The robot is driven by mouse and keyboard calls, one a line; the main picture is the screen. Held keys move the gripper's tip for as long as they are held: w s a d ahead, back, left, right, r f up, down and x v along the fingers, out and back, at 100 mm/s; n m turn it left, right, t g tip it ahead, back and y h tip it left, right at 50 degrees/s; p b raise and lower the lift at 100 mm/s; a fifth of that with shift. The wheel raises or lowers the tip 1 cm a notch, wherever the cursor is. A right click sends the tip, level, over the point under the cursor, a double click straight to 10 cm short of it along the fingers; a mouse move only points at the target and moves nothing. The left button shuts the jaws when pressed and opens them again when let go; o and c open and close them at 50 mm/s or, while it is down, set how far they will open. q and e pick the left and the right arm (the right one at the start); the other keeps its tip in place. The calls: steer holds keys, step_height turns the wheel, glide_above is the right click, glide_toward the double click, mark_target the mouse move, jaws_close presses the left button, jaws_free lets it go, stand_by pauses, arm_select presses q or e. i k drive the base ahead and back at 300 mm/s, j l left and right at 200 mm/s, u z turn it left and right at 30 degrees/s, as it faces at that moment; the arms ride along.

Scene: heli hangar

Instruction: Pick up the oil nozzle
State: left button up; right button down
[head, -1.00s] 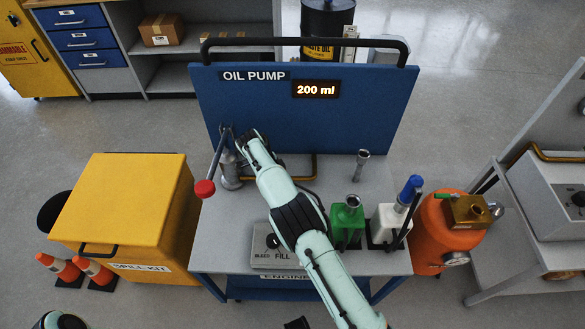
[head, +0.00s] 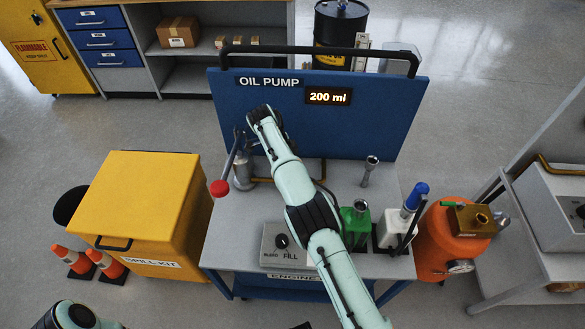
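A small upright silver fitting with a flared top (head: 369,171) stands on the grey oil pump cart (head: 340,182), right of my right arm. It looks like the oil nozzle, but I cannot be sure. My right arm reaches across the cart, with its wrist end (head: 262,116) in front of the blue panel, above the hand pump. The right gripper's fingers are hidden by the wrist, so their opening and any contents do not show. The fitting stands apart from that wrist. Only part of my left arm shows at the bottom left; its gripper is out of view.
The silver hand pump (head: 242,172) has a red-knobbed lever (head: 219,188). A green container (head: 355,226) and a white blue-topped bottle (head: 392,228) stand at the cart's right. A yellow spill kit (head: 150,205) and an orange tank (head: 447,245) flank the cart.

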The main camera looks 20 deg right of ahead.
mark_target(419, 195)
steer(key=k, duration=1)
